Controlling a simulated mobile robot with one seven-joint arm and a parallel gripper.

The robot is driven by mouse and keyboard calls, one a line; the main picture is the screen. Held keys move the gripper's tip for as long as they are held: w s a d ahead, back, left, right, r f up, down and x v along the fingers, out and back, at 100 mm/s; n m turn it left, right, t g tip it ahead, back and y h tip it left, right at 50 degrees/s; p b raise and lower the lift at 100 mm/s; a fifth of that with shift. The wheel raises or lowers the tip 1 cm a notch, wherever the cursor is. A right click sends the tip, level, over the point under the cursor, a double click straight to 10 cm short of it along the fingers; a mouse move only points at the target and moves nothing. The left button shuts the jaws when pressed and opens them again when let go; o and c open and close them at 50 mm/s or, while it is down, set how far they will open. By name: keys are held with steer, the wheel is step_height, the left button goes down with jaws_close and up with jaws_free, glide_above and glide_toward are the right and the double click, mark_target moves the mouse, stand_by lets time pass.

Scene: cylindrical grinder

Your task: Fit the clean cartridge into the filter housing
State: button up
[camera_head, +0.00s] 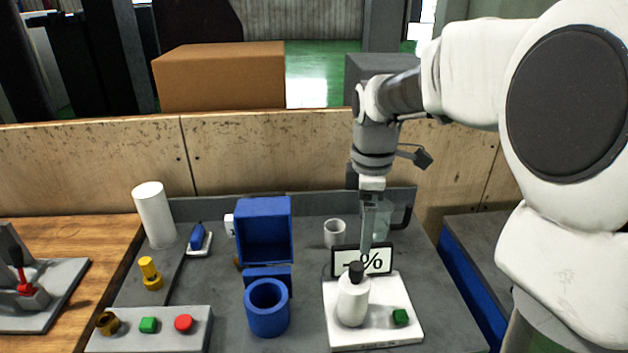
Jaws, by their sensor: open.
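A white cylinder (153,215), which looks like the clean cartridge, stands upright at the back left of the grey bench top. An open-topped blue cylinder (267,318), which looks like the filter housing, stands at the front middle. A larger blue box-shaped part (264,225) is behind it. How deep the blue cylinder's opening goes is hard to see. My gripper (367,248) is open and points down behind the white bottle, well right of both the cylinder and the housing. I see its fingers nearly edge-on, and nothing shows clearly between them.
A white bottle (353,303) with a black cap stands on a white device (385,331) with a percent display. A grey cup (334,235) and a clear container (383,215) are close to my gripper. A yellow knob (150,273) and button panel (165,338) sit front left.

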mark_target(358, 266)
steer(key=shift+n, duration=0.6)
steer(key=f, duration=0.8)
steer(key=w+f, duration=0.1)
steer(key=f, duration=0.3)
steer(key=shift+w+f, duration=0.1)
steer(key=shift+f, duration=0.05)
steer(key=shift+w+a+f, duration=0.1)
steer(key=shift+f, duration=1.35)
steer(key=shift+w+a+f, duration=0.1)
steer(key=shift+f, duration=1.35)
steer(key=shift+d+r, duration=0.1)
jaws_close()
